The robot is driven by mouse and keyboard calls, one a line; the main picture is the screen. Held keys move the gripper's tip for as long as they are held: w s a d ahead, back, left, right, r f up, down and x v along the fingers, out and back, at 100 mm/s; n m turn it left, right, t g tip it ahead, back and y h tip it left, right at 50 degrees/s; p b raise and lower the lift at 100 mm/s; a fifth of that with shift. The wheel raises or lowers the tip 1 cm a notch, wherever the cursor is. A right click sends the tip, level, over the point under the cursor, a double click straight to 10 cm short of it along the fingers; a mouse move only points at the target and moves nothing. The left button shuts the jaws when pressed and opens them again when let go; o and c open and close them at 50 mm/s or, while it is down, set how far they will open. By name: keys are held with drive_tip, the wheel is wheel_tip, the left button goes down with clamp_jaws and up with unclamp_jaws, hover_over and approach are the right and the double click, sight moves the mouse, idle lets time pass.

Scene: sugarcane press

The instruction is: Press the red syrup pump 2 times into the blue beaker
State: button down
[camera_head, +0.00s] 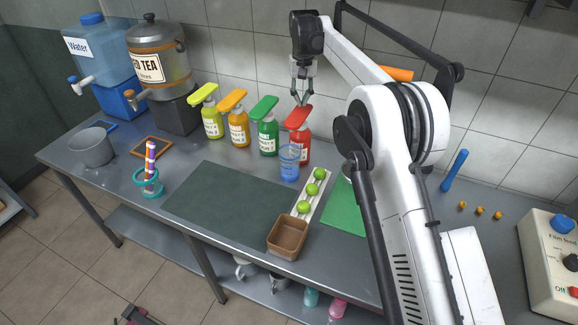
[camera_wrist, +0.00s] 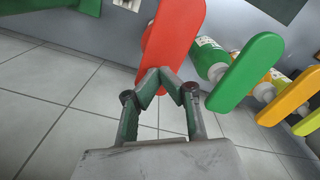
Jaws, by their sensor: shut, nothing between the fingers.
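The red syrup pump (camera_head: 299,118) is a red bottle with a flat red lever head, at the right end of the row of pumps. In the wrist view its red head (camera_wrist: 172,38) lies just beyond my fingertips. The blue beaker (camera_head: 289,162) is translucent and stands on the table in front of the red bottle. My gripper (camera_head: 304,103) is shut and empty, pointing down at the top of the red pump head. In the wrist view its fingertips (camera_wrist: 172,72) meet over the red head's lower end. I cannot tell whether they touch it.
Green (camera_head: 265,110), orange (camera_head: 233,103) and yellow (camera_head: 205,96) pumps stand left of the red one. Green apples lie on a white tray (camera_head: 299,221) in front, near a brown bin (camera_head: 287,238). The dark mat (camera_head: 230,205) is bare.

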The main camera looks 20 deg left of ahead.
sight(301, 110)
drive_tip(key=shift+f+b, duration=1.25)
drive_tip(key=shift+f, duration=1.25)
drive_tip(key=shift+r, duration=0.2)
drive_tip(key=shift+r+p, duration=1.4)
drive_tip(key=shift+r, duration=1.05)
drive_tip(key=shift+f, duration=0.25)
drive_tip(key=shift+f+b, duration=1.35)
drive_tip(key=shift+f, duration=1)
drive_tip(key=shift+r+p, duration=1.4)
drive_tip(key=shift+r, duration=1.2)
drive_tip(key=shift+r+p, duration=1.85)
drive_tip(key=shift+r, duration=1.15)
